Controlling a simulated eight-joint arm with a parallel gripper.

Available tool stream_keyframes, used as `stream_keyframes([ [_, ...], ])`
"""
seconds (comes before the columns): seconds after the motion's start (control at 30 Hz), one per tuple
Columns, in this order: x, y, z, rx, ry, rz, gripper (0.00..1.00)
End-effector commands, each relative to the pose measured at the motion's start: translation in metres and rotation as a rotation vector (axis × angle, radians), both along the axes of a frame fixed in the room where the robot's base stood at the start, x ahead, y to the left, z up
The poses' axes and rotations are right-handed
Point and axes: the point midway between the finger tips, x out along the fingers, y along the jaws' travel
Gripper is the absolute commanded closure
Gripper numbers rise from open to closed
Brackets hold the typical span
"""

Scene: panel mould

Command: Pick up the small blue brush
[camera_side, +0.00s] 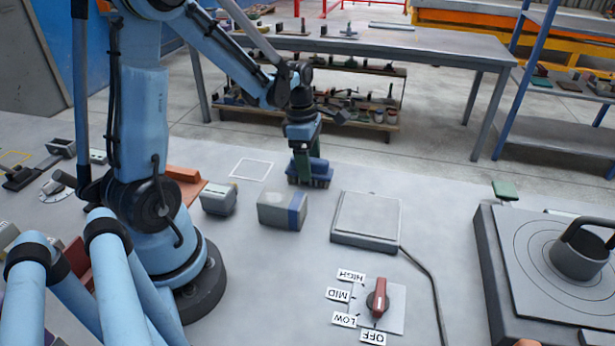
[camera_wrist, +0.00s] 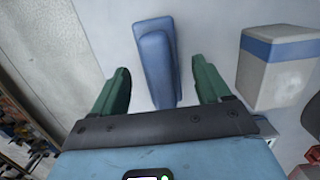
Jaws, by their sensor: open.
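The small blue brush (camera_side: 319,172) stands on the grey table below my gripper (camera_side: 304,165) in the side view. In the wrist view the brush (camera_wrist: 155,60) is a blue block with a raised handle along its top. My gripper (camera_wrist: 160,66) is open, with one green finger on each side of the brush and a visible gap on both sides. The fingertips are down close to the brush. I cannot tell exactly how far they reach beside it.
A grey box with a blue band (camera_side: 284,210) stands close by; it is right of the brush in the wrist view (camera_wrist: 278,68). A flat grey scale-like plate (camera_side: 367,216) lies to the right. A red-handled dial (camera_side: 378,297) and a hotplate (camera_side: 552,262) with a pot (camera_side: 580,252) are farther right.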

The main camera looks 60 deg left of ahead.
Motion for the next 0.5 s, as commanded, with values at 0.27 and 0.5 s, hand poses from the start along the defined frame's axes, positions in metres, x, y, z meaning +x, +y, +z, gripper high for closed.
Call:
stream_keyframes([
  [0.27,0.0005,-0.001,-0.0087,0.001,-0.001,0.0,0.23],
  [0.5,0.0004,-0.001,-0.0084,0.001,-0.001,0.0,0.43],
])
